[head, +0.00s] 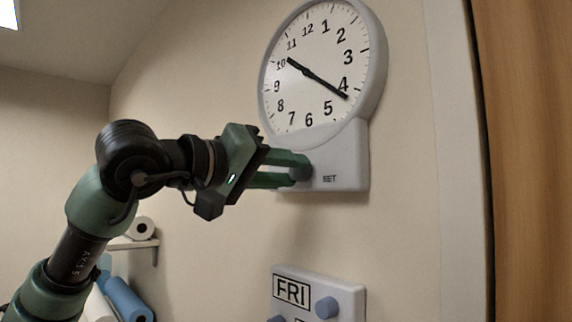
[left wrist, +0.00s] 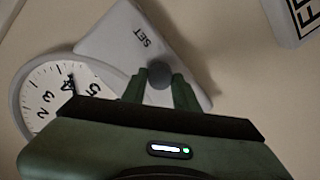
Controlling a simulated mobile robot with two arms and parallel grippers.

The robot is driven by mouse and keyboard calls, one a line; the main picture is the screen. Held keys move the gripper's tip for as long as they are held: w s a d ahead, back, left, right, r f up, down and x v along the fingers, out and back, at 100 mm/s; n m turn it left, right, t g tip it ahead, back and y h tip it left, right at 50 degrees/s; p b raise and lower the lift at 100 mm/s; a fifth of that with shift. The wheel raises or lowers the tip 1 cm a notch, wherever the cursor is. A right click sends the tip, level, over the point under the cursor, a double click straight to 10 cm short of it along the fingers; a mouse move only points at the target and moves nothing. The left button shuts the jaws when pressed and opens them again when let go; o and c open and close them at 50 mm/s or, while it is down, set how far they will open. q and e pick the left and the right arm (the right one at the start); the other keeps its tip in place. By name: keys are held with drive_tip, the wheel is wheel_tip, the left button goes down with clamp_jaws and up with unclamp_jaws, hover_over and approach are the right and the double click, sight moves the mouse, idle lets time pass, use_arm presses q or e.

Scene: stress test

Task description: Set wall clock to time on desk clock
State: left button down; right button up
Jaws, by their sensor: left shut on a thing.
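The wall clock (head: 300,95) hangs on the beige wall, with a white round face and a grey rim. Its shorter hand points near the 10 and its longer hand near the 4. Its lower housing (head: 350,160) bears the word SET and a round grey knob (head: 300,173). My left gripper (head: 298,171) is shut on this knob, its green fingers on either side. In the left wrist view the knob (left wrist: 160,74) sits between the fingertips, and part of the clock face (left wrist: 48,95) shows. No desk clock shows. My right gripper is out of view.
Below the clock is a light panel (head: 348,293) with a FRI label and blue-grey knobs. A small shelf (head: 140,243) with a roll stands at the left, above blue and white rolls. A wooden surface (head: 530,160) borders the right side.

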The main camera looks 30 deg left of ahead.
use_arm(q)
drive_tip(key=shift+r+m, duration=0.15)
drive_tip(key=shift+m, duration=2.05)
drive_tip(key=c, duration=1.3)
unclamp_jaws()
drive_tip(key=shift+o, duration=1.1)
drive_tip(key=shift+w, duration=0.15)
drive_tip(key=b+v, duration=0.3)
drive_tip(key=v, duration=0.4)
drive_tip(key=shift+s, duration=0.4)
